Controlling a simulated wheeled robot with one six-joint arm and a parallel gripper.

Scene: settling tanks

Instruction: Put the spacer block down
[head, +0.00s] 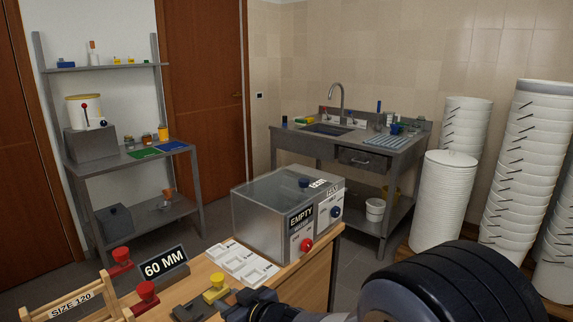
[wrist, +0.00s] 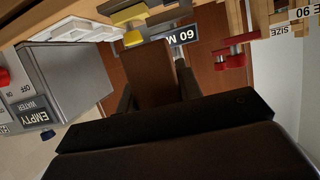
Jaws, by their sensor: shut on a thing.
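My gripper shows in the wrist view (wrist: 157,88), its two dark fingers shut on the sides of a plain brown block, the spacer block (wrist: 153,72). The block stands out beyond the fingertips, close in front of the camera. In the head view, a dark part of my arm's end shows at the bottom edge, and the block cannot be made out there. A 60 MM sign (head: 164,267) stands on the wooden bench (head: 205,272); it also shows upside down in the wrist view (wrist: 172,38). Whether the block touches anything is not clear.
Red-topped pieces (head: 147,294) and a yellow-topped piece (head: 216,287) stand near the sign. White trays (head: 242,262) lie beside a grey tank unit (head: 275,215) marked EMPTY. White bucket stacks (head: 446,200) stand at right.

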